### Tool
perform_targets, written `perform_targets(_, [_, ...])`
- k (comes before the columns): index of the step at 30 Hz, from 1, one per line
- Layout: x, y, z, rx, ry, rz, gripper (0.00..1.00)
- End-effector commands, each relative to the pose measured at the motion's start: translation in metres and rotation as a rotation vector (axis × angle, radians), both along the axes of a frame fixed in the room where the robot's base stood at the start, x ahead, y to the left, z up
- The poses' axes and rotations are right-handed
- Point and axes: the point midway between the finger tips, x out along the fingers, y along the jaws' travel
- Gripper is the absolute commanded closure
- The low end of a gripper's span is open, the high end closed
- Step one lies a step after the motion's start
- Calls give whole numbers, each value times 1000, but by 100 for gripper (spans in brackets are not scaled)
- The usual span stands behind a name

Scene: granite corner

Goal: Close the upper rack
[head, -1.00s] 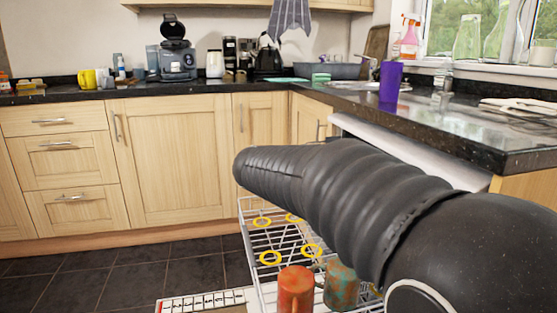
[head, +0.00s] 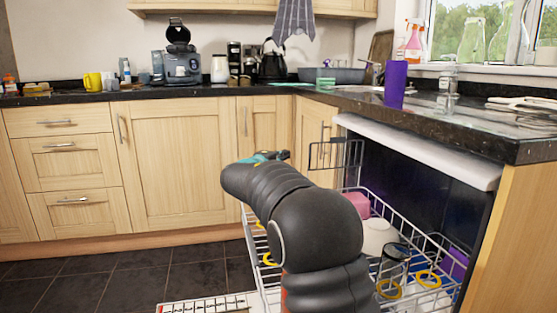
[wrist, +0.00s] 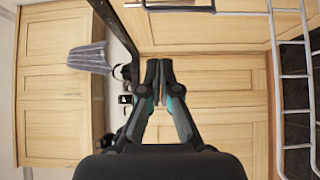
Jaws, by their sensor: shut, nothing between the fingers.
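The upper rack is a white wire basket (head: 405,212), pulled out of the dishwasher (head: 418,172) under the worktop. It holds a pink item (head: 356,203), a white bowl (head: 376,236), a dark glass (head: 394,265) and yellow rings (head: 428,279). My arm hides much of its left and middle. White rack wires also show at the right of the wrist view (wrist: 290,76). My gripper (head: 270,156) shows beyond my arm, near the rack's far left side. In the wrist view my gripper (wrist: 158,70) has its fingers together, empty. I cannot tell whether it touches the rack.
A dark wire frame (head: 335,153) stands close to the right of my gripper. The black worktop (head: 470,127) overhangs the dishwasher. A purple cup (head: 396,84) stands near its edge. Wooden cabinets (head: 175,160) line the back. Dark floor tiles (head: 110,275) are clear at left.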

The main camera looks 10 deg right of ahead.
Motion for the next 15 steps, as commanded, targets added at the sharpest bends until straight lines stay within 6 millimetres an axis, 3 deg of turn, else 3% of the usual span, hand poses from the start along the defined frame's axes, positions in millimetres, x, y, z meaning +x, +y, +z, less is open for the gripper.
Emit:
perform_targets(7, [33, -34, 0, 1, -1, -2, 100])
perform_targets(15, [31, -65, 0, 1, 1, -1, 100])
